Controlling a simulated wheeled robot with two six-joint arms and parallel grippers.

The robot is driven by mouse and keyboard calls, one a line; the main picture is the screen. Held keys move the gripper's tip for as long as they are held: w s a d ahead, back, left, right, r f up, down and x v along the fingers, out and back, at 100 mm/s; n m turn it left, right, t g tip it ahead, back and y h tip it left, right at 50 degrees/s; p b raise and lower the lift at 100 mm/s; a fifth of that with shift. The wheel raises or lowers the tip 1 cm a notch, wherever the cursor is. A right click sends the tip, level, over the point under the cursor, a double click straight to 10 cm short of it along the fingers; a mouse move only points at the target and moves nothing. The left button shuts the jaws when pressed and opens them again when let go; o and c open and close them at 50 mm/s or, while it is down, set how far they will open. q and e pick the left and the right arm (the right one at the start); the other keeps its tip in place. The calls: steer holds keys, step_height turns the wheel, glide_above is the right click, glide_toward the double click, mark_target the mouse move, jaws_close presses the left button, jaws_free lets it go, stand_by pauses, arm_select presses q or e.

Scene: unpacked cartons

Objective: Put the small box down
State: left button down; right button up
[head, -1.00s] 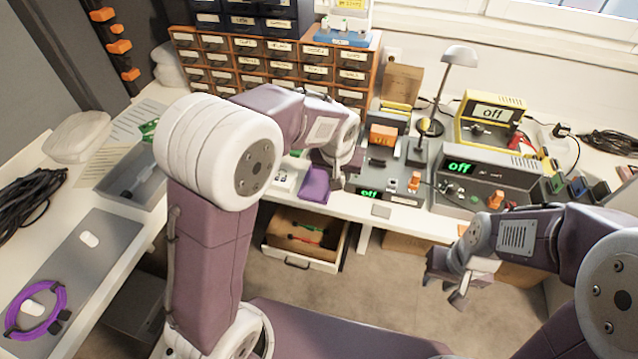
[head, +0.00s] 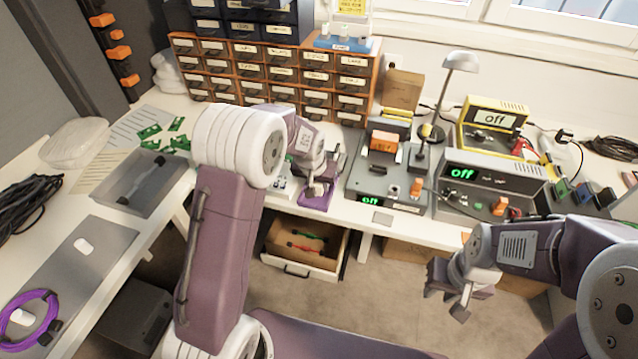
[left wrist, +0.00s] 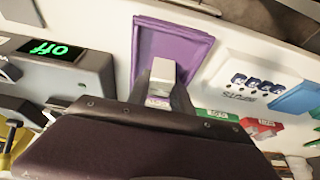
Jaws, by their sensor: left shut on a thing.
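The small box (left wrist: 163,72), pale white, is between the fingers of my left gripper (left wrist: 165,88) in the left wrist view. My left gripper (head: 318,188) is shut on it, over the purple tray (left wrist: 190,40). In the head view the gripper and wrist cover much of the purple tray (head: 318,204) on the bench, and the box is hard to make out. I cannot tell whether the box touches the tray. My right gripper (head: 447,290) is open and empty, out in front of the bench.
An instrument with a green display (head: 383,185) stands right of the tray. A drawer cabinet (head: 270,75) stands behind. Below the bench an open drawer (head: 305,250) sticks out.

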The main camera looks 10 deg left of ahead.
arm_select(q)
steer(key=c, duration=1.4)
jaws_free()
steer(key=shift+f, duration=0.15)
steer(key=shift+r, duration=0.4)
steer(key=p+v, duration=0.2)
steer(key=v, duration=1)
steer(key=s+a+f+g, duration=0.1)
steer(key=s+f, duration=0.3)
steer(key=s, duration=0.6)
steer(key=s+a+f+g, duration=0.1)
steer(key=s+f, duration=0.3)
steer(key=s, duration=0.6)
steer(key=shift+f+n+g, duration=0.3)
steer(key=shift+g, duration=0.3)
